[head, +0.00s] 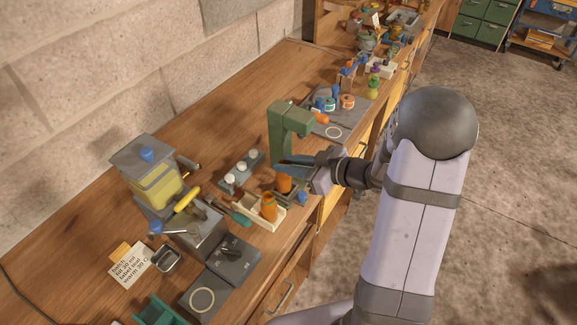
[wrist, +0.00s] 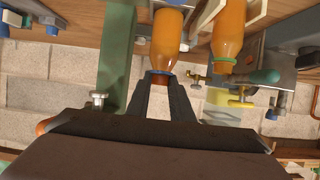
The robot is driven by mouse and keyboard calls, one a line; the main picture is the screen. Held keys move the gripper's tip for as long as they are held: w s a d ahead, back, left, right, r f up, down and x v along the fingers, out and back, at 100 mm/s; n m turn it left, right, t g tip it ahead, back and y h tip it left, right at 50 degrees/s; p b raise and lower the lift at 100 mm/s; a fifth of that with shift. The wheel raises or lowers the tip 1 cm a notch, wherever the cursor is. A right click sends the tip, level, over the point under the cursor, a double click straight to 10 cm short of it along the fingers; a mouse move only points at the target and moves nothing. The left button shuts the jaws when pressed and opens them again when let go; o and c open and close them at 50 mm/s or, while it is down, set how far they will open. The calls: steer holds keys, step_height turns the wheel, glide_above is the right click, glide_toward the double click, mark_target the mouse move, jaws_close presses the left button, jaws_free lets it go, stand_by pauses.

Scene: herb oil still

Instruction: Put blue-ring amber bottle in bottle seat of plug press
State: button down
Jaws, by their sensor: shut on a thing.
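The blue-ring amber bottle (wrist: 168,38) is in my gripper (wrist: 160,84), whose fingers close at its neck by the blue ring. In the head view the bottle (head: 284,184) is partly covered by my gripper (head: 296,168), beside the green plug press (head: 277,140). The press's green column (wrist: 117,50) is left of the bottle in the wrist view. The bottle seat is hidden or cannot be made out. I cannot tell whether the bottle's base touches anything.
A second amber bottle (head: 268,206), with a green ring in the wrist view (wrist: 227,38), stands in a cream tray (head: 262,222). A grey rack with white-topped items (head: 242,166) is left of the press. The still (head: 152,180) and a dark grey scale-like box (head: 234,260) stand nearer.

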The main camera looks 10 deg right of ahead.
steer(key=shift+f, duration=0.55)
steer(key=shift+f, duration=0.2)
steer(key=c, duration=1.6)
jaws_free()
steer(key=shift+o, duration=0.2)
steer(key=shift+r, duration=0.1)
steer(key=shift+r, duration=0.15)
steer(key=b+v, duration=0.1)
steer(key=v, duration=1.1)
